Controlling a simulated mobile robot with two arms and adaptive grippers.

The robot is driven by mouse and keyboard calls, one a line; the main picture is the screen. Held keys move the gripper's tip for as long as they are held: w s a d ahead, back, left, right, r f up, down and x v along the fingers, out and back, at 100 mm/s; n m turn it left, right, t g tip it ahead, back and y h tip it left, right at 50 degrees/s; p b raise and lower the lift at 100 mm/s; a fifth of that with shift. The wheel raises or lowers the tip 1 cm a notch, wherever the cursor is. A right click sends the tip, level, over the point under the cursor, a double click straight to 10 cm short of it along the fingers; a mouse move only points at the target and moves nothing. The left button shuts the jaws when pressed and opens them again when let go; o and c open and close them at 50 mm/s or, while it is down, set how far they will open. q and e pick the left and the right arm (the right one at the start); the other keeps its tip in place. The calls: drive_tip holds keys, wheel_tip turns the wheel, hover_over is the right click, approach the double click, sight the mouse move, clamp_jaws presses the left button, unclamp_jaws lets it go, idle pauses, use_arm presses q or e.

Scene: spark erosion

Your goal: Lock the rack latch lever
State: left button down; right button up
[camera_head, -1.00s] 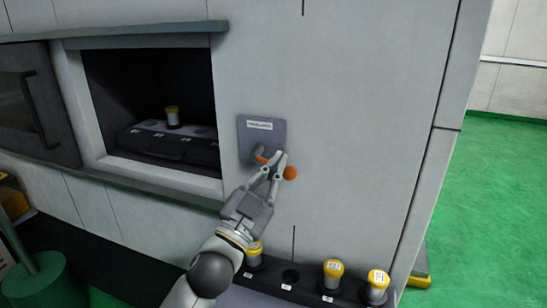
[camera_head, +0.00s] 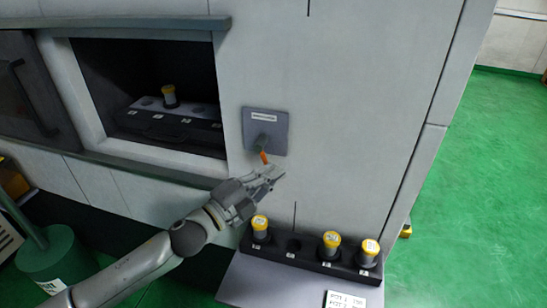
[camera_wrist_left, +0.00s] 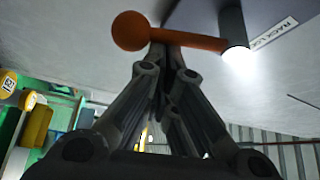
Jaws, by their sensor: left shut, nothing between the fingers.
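The rack latch lever (camera_head: 264,157) is an orange arm on a grey hub, mounted on a grey labelled plate (camera_head: 279,131) right of the rack opening. In the head view only a short orange piece shows, pointing down from the hub; its ball end is not visible. In the left wrist view the orange arm (camera_wrist_left: 188,39) and its ball knob (camera_wrist_left: 130,31) show fully, across the fingertips. My left gripper (camera_head: 276,177) is shut and empty, just below the lever; it also shows in the left wrist view (camera_wrist_left: 172,52). Whether it touches the lever I cannot tell. My right gripper is out of view.
The rack opening (camera_head: 88,140) holds a dark rack (camera_head: 150,125) with one yellow-capped holder (camera_head: 169,96). Below the plate, a black holder strip (camera_head: 335,271) carries several yellow-capped holders above a grey shelf (camera_head: 250,284). The wall right of the plate is clear.

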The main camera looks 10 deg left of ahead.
use_arm(q)
drive_tip(key=shift+a+f+m+g+p, duration=0.4)
drive_tip(key=shift+a+m+p, duration=0.3)
drive_tip(key=shift+m+p, duration=0.1)
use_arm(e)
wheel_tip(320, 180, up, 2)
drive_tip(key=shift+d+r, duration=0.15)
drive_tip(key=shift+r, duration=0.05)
use_arm(q)
drive_tip(key=shift+a, duration=0.1)
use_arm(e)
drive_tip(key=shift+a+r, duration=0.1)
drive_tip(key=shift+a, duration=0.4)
use_arm(q)
drive_tip(key=shift+w, duration=0.1)
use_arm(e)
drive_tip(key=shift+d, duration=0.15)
